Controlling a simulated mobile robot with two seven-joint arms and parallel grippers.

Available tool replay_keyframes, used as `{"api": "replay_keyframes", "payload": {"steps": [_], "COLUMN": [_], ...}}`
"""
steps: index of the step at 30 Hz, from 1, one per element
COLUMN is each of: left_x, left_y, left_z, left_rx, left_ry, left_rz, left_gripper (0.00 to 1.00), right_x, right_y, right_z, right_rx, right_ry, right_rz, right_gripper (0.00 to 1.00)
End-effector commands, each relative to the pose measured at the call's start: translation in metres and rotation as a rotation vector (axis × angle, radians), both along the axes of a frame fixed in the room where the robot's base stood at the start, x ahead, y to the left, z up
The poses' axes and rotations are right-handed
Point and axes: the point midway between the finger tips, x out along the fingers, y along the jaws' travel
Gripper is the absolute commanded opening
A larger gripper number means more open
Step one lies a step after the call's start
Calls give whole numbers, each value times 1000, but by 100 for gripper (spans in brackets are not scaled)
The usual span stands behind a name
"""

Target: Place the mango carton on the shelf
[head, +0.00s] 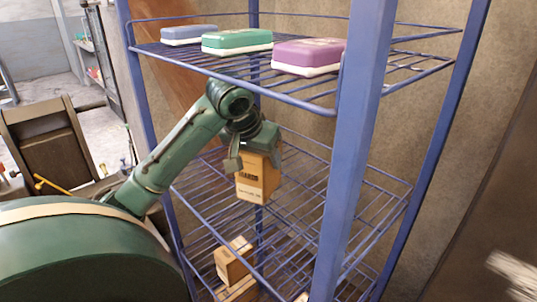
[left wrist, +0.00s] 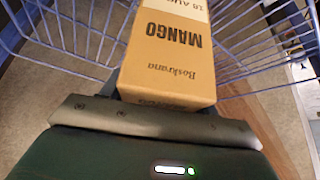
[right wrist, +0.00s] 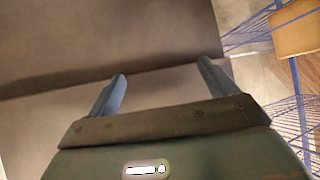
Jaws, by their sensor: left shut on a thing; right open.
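The mango carton (head: 259,180) is a tan box with dark lettering. My left gripper (head: 254,150) is shut on its upper part and holds it upright inside the blue wire shelf rack (head: 365,130), over the middle wire shelf (head: 310,190). In the left wrist view the carton (left wrist: 168,55) shows the word MANGO, with wire shelving around it. The head view does not make clear whether its base touches the wires. My right gripper (right wrist: 160,90) is open and empty, facing a plain dark surface.
The top shelf holds a blue box (head: 189,35), a green box (head: 237,42) and a purple box (head: 308,56). Cartons (head: 233,262) sit on the lower shelf. A thick blue post stands at the rack's front. The middle shelf is bare right of the carton.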

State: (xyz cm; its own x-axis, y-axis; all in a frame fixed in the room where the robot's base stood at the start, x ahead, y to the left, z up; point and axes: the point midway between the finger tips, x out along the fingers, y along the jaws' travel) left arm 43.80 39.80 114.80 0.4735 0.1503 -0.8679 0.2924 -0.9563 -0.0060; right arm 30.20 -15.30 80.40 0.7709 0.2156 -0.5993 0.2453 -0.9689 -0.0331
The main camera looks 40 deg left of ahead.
Motion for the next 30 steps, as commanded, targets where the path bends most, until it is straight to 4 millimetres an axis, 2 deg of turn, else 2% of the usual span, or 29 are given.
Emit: {"api": "replay_keyframes", "payload": {"steps": [3,9,18,30], "left_x": [26,46,46,46], "left_y": [8,14,15,15], "left_z": [5,2,-31,-36], "left_rx": [-2,0,-1,-1], "left_ry": [-4,-4,-1,-4], "left_rz": [3,0,0,1], "left_gripper": [23,23,23,22], "right_x": [-4,-7,-8,-7], "right_y": [-2,-3,-4,-4], "right_z": [1,-1,-1,-1], "right_rx": [-9,-16,-23,-24], "right_ry": [21,32,36,33], "right_rz": [0,3,8,10], "right_gripper": [85,85,85,85]}}
